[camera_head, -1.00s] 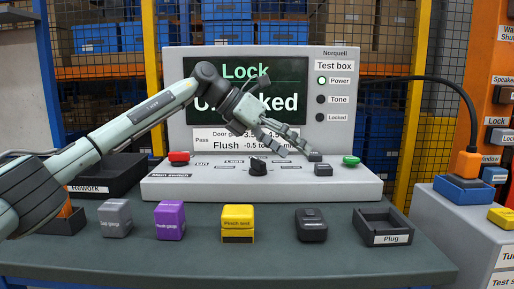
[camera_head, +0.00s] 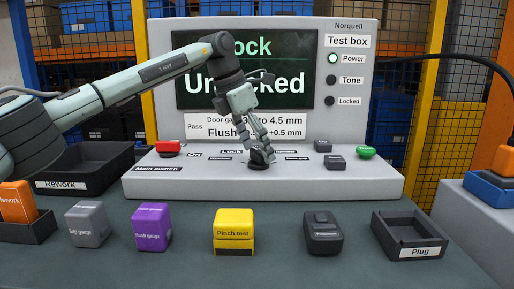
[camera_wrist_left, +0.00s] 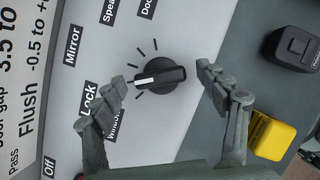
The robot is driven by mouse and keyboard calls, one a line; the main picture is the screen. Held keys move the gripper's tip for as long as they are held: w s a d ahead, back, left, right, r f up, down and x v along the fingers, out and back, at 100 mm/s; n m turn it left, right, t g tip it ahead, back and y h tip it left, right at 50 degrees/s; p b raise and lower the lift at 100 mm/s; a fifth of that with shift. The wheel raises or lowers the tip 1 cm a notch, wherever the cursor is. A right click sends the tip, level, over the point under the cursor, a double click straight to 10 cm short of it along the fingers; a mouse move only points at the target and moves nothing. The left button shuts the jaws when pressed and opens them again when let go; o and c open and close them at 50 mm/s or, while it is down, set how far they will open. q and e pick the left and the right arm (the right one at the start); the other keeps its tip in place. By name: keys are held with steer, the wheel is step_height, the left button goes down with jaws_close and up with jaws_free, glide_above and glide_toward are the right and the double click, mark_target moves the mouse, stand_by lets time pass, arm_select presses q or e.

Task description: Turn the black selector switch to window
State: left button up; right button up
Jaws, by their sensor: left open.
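The black selector switch (camera_head: 259,167) sits on the sloped grey panel of the test box, partly hidden by my left gripper (camera_head: 263,153) in the head view. In the left wrist view the round black knob (camera_wrist_left: 160,75) shows clearly, with a white pointer aimed left, towards the Lock label (camera_wrist_left: 89,100). The Window label (camera_wrist_left: 115,124) is partly covered by a finger. My left gripper (camera_wrist_left: 163,80) is open, its fingers on either side of the knob with gaps visible. My right gripper is not in view.
The screen (camera_head: 245,75) reads Lock, Unlocked. A red button (camera_head: 168,147), a green button (camera_head: 366,152) and small black buttons share the panel.

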arm_select(q)
steer(key=shift+d+f, duration=0.1)
steer(key=shift+f, duration=0.05)
steer(key=c, duration=1.1)
steer(key=shift+c, duration=0.3)
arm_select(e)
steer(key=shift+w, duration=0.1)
